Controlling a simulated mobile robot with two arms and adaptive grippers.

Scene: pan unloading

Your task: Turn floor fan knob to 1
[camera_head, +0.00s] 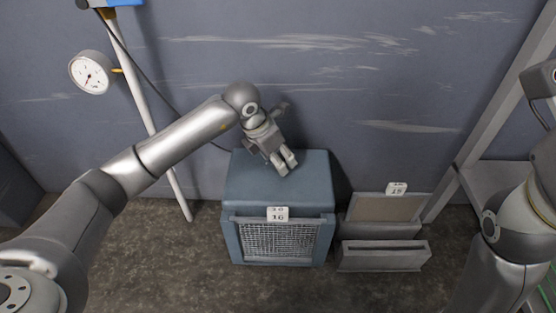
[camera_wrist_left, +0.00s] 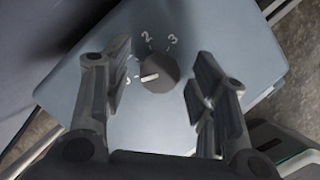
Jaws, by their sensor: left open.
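The floor fan is a blue-grey box (camera_head: 278,178) with a mesh front, standing on the floor against the wall. Its dark round knob (camera_wrist_left: 160,73) shows on the top face in the left wrist view. The knob's white mark points left, slightly down in the picture. The numbers 2 and 3 are readable above it; markings at its left are small and partly hidden by a finger. My left gripper (camera_head: 284,164) is over the fan's top. Its open fingers stand on either side of the knob, with visible gaps. In the head view the gripper hides the knob.
A grey slotted holder (camera_head: 384,256) stands right of the fan, with a small labelled panel (camera_head: 390,207) behind it. A white pole (camera_head: 152,115) leans at left, near a round gauge (camera_head: 91,72). A slanted metal frame (camera_head: 490,100) is at right. Floor in front is clear.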

